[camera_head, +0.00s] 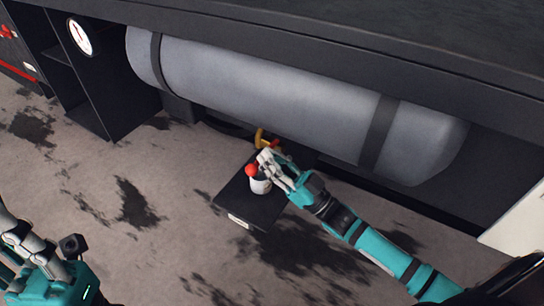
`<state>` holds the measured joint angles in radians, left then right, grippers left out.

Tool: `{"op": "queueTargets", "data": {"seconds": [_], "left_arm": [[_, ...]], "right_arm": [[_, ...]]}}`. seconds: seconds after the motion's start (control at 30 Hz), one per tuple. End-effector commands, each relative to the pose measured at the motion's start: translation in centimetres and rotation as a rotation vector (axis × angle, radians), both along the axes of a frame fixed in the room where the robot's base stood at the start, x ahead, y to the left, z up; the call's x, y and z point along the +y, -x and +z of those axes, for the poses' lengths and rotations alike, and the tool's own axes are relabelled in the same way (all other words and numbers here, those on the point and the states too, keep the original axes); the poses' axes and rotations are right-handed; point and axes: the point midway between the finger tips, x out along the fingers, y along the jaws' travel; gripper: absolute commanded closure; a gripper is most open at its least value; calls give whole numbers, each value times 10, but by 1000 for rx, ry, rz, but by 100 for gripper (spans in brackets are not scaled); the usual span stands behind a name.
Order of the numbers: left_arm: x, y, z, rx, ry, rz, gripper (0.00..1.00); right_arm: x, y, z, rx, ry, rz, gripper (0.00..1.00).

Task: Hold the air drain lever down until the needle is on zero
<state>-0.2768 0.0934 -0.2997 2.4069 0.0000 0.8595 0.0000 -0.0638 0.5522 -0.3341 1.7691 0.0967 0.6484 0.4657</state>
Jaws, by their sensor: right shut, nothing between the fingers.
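The round white gauge (80,36) is on the dark panel at the upper left. A dark reddish needle shows on it, but the scale is too small to read. A red knob (251,170), seemingly the end of the drain lever, shows just left of my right gripper (265,162). That gripper is shut and empty, right against or over the knob; I cannot tell whether they touch. It hides most of the lever. Part of my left gripper (22,240) shows at the lower left, away from the lever; its fingertips are not clear.
A long grey air tank (270,85) with dark straps lies under the dark bench. Below it are a brass fitting (262,138) and a white cup-shaped thing (261,186) on a black plate (235,203). An open dark cabinet stands left. The stained floor in front is clear.

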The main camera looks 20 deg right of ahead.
Motion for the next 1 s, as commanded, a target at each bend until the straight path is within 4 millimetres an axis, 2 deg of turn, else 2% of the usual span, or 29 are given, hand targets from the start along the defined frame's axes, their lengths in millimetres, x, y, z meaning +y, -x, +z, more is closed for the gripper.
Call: {"op": "queueTargets", "data": {"seconds": [1.0], "left_arm": [[-1,-2,0,-15,-4,0,100]], "right_arm": [[3,2,-17,-119,154,0,100]]}}
